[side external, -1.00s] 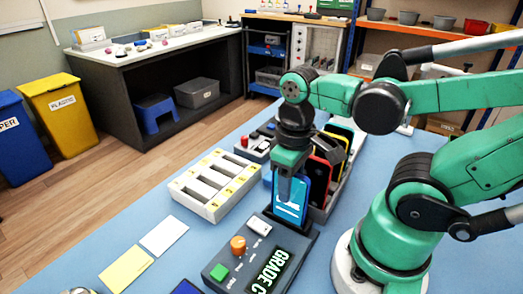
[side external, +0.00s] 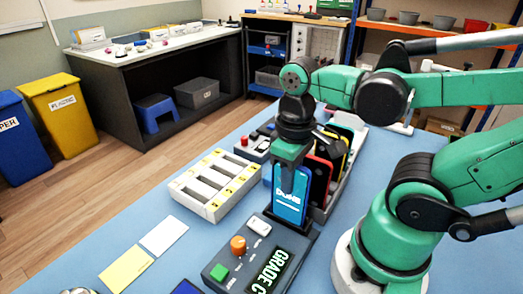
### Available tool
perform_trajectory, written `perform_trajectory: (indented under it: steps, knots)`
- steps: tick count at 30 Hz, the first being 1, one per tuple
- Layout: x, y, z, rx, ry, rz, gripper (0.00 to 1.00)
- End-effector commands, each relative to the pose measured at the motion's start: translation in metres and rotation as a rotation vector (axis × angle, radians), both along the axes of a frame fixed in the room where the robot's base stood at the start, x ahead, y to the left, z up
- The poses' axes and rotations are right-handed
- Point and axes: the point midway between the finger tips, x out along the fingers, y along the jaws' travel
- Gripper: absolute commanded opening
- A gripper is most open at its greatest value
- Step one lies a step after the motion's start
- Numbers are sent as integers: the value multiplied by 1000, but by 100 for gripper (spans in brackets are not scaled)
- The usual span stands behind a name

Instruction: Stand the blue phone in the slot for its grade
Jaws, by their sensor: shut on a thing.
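The blue phone (side external: 289,208) is upright, its lit screen facing the camera with white lettering. My gripper (side external: 288,184) is shut on its upper part. The phone is at the dark stand (side external: 301,236) behind the grading unit (side external: 221,254); I cannot tell whether its lower edge still touches the stand. The unit's display (side external: 269,270) reads "GRADE C", with the last letter near the picture's lower part. A pale rack (side external: 203,206) with several slots and yellow labels lies left of the phone; its label letters are too small to read.
A red phone (side external: 318,182) and a yellow-edged phone (side external: 345,140) stand in a grey holder (side external: 334,197) close behind the blue phone. A yellow card (side external: 126,266) and a white card (side external: 164,236) lie on the blue table. The table between cards and rack is clear.

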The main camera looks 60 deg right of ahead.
Motion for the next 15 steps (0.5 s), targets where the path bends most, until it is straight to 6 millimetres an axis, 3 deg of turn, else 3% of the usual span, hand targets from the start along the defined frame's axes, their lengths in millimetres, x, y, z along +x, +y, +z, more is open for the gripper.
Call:
perform_trajectory:
  steps: [15]
  knots:
    - [0,0,25,0,0,0,0]
